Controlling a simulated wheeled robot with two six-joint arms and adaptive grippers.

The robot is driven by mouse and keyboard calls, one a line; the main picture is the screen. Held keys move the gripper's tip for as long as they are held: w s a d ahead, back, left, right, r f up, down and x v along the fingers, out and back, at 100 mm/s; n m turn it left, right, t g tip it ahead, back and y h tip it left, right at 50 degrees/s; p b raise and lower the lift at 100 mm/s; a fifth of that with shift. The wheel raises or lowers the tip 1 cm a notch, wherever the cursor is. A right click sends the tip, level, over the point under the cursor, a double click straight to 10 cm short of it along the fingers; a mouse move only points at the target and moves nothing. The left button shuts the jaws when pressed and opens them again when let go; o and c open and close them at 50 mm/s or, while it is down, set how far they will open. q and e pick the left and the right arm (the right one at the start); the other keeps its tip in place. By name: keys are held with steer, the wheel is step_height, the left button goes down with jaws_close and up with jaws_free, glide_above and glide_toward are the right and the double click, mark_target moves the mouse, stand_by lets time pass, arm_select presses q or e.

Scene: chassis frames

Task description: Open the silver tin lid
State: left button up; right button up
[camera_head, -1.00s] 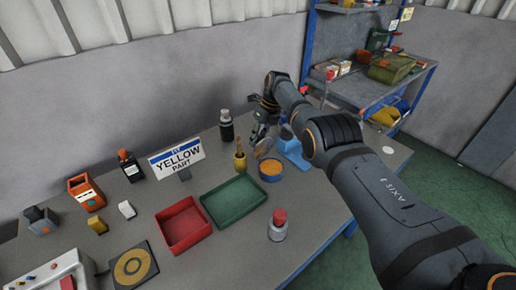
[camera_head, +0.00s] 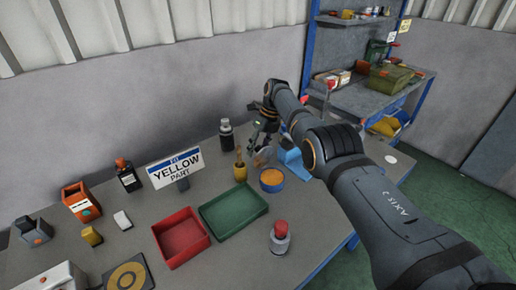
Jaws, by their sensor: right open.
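My right gripper (camera_head: 258,143) is over the back of the table, pointing down. It is small in the picture and partly hidden by its own wrist. A greyish round disc (camera_head: 263,155), perhaps the silver tin lid, stands tilted just below the fingers. I cannot tell whether the fingers touch it. A round blue tin (camera_head: 271,186) with orange on top sits just in front of the disc. I cannot tell whether the disc is joined to it. My left gripper is out of view.
A yellow bottle (camera_head: 240,171) and a dark bottle (camera_head: 226,136) stand left of the gripper. A blue object (camera_head: 291,158) is to its right. Red (camera_head: 180,238) and green (camera_head: 234,212) trays and a red-capped bottle (camera_head: 280,238) lie in front. The right front tabletop is clear.

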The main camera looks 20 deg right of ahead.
steer(key=shift+d+r, duration=0.1)
steer(key=shift+r, duration=0.1)
steer(key=v, duration=0.7)
